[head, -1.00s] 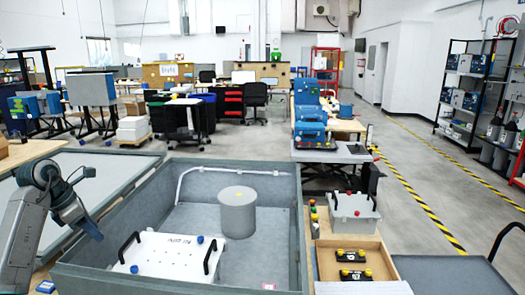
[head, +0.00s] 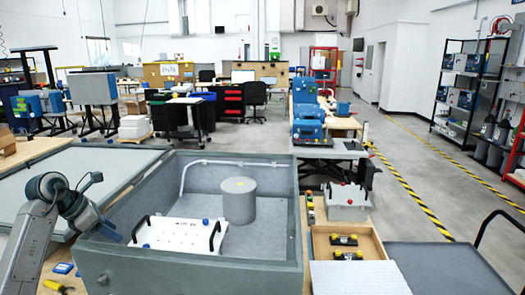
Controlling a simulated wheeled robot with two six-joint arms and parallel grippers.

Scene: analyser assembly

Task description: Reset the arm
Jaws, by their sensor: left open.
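My left arm (head: 38,232) comes in at the lower left, bent at a teal-grey joint. Its gripper (head: 110,236) points down to the right, beside the left wall of the large grey box (head: 185,268). It is open, though its fingers are small and dark here. I see nothing held in it. My right arm and gripper are out of view.
Inside the box are a white panel (head: 180,236) with two black handles and a grey cylinder (head: 238,202). A flat grey lid (head: 60,182) lies left. A wooden tray (head: 345,236) with black-and-yellow parts and a grey case (head: 347,204) stand right.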

